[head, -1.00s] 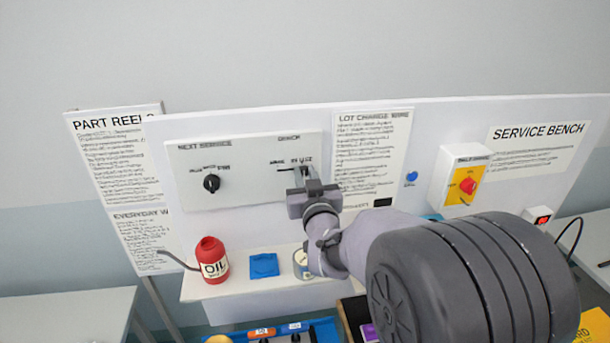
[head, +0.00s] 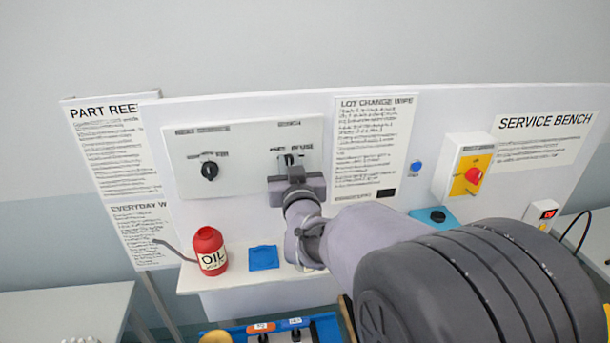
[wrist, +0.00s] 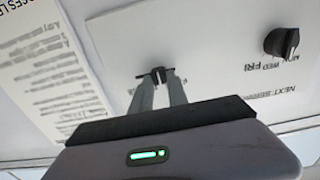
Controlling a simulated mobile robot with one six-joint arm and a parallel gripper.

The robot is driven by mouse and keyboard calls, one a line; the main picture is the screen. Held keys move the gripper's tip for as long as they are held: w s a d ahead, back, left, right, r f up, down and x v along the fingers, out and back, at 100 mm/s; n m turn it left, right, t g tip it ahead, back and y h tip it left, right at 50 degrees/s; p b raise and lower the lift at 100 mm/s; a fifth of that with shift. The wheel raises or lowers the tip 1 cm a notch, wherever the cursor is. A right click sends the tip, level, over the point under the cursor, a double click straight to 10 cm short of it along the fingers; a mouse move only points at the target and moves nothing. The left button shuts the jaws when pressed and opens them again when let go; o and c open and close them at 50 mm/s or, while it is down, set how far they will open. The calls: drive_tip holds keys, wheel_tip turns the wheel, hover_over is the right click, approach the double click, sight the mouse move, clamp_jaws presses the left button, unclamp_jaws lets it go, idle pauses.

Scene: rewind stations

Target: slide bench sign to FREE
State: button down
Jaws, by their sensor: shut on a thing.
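The bench sign is a small black slider tab under the "BENCH" heading on the right half of a white panel (head: 240,180). My gripper (head: 289,162) is at that sign in the head view and covers most of it and its slot. In the wrist view, my gripper's two fingertips (wrist: 155,78) are closed on the black slider tab (wrist: 158,73) at the panel face. The small FREE and IN USE lettering sits just above the fingers in the head view. Exactly where the tab stands along its slot is hard to tell.
A black day knob (head: 209,170) is left on the same panel. A red oil can (head: 210,250) and a blue item (head: 263,258) stand on the shelf below. A lot change notice (head: 372,150), a blue button (head: 416,167) and a red-and-yellow switch (head: 472,176) are to the right.

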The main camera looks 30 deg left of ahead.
drive_tip(key=shift+s+a+f+b, duration=0.1)
drive_tip(key=shift+s+a+b, duration=0.4)
drive_tip(key=shift+s+a, duration=0.45)
drive_tip(key=shift+w, duration=0.15)
drive_tip(key=c, duration=1.3)
unclamp_jaws()
drive_tip(key=shift+s+a, duration=0.15)
drive_tip(key=shift+s, duration=0.05)
drive_tip(key=b+v, duration=0.3)
drive_tip(key=v, duration=1.4)
drive_tip(key=shift+s, duration=0.1)
drive_tip(key=shift+d, duration=0.25)
